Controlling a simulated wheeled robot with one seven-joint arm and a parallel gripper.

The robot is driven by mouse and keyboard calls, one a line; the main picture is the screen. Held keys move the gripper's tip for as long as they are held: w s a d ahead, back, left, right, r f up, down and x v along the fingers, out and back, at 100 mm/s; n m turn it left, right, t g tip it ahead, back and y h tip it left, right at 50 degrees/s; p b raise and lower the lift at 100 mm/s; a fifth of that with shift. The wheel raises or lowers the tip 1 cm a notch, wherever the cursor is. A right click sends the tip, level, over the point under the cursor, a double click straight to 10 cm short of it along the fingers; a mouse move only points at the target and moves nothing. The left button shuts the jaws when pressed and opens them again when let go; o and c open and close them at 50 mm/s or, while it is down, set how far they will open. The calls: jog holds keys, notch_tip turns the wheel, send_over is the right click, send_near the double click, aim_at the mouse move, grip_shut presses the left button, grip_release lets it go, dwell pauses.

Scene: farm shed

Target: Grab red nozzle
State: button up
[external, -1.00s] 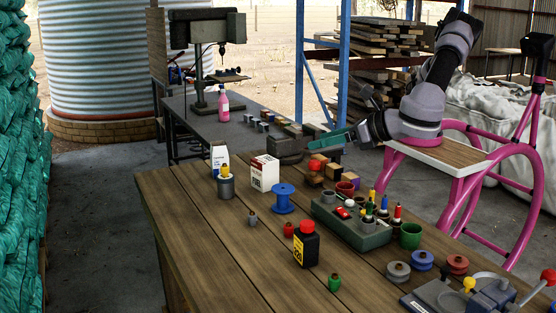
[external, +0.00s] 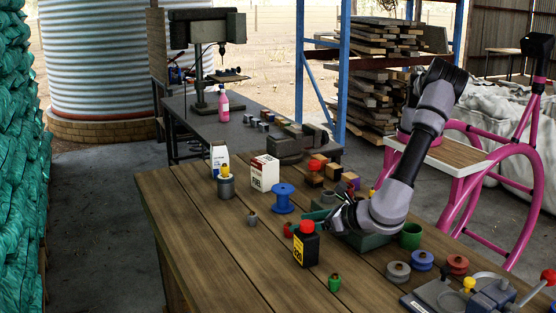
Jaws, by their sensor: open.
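The red nozzle (external: 288,229) is a small red piece standing on the wooden workbench, just behind the black bottle with a red cap (external: 306,244). My gripper (external: 309,220) is low over the bench, pointing left, with its fingertips close to the right of the red nozzle. Its jaws are open with nothing seen between them. At this size I cannot tell whether a finger touches the nozzle or the bottle. My arm hides much of the green-grey tray (external: 366,241) and the pieces in it.
A grey nozzle (external: 252,219) and a green nozzle (external: 334,283) stand nearby. A blue spool (external: 283,197) stands behind, with a white box (external: 265,172) beyond it. A green cup (external: 410,236) and several discs are at right. The bench's front left is clear.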

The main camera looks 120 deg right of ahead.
jog(key=x, duration=0.3)
jog(key=shift+a, duration=0.1)
grip_shut()
